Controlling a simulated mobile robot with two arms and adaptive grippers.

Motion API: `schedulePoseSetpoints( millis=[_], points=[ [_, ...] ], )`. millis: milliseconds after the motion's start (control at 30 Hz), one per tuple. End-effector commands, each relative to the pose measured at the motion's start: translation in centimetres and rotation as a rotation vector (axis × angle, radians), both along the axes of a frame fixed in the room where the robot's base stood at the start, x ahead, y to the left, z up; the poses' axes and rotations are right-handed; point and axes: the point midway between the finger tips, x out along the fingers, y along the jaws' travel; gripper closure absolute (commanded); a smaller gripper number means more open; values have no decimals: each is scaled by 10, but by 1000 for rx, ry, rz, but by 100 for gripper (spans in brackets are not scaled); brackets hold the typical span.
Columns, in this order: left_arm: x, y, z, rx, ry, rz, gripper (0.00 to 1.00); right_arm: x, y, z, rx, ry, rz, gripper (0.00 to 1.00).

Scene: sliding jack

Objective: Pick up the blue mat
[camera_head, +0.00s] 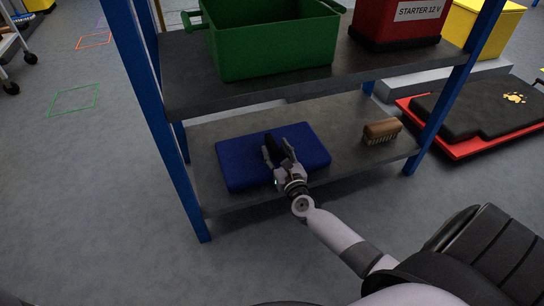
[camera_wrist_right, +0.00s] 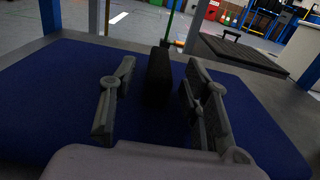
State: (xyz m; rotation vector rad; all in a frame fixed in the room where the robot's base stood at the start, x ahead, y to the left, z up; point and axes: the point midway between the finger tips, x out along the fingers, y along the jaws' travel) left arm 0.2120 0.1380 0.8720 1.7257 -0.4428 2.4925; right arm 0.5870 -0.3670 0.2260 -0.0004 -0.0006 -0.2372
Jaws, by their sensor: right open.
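The blue mat (camera_head: 232,165) lies flat on the lower shelf of a blue-framed rack. It fills much of the right wrist view (camera_wrist_right: 50,105). My right gripper (camera_head: 277,152) is over the mat, with its fingers spread and pointing towards the back of the shelf. In the right wrist view, a dark upright piece (camera_wrist_right: 158,85) stands between the open fingers, apart from both. Whether it is part of the mat I cannot tell. My left gripper is not in view.
A wooden brush (camera_head: 382,130) sits on the lower shelf (camera_head: 345,155), right of the mat. The upper shelf (camera_head: 350,72) above holds a green crate (camera_head: 275,45) and a red starter box (camera_head: 400,22). Blue posts (camera_head: 172,130) stand at the corners.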

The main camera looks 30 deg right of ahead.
Motion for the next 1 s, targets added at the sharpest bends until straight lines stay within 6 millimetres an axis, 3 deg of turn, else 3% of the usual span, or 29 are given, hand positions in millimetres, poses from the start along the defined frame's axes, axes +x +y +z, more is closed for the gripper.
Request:
schedulePoseSetpoints(
  millis=[133,367,1000],
  points=[
    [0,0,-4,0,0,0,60,13,-2,0,0,0,2,57],
    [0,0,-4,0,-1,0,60,13,-2,0,0,1,2,57],
    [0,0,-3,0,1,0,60,13,-2,0,0,1,1,99]
  ],
)
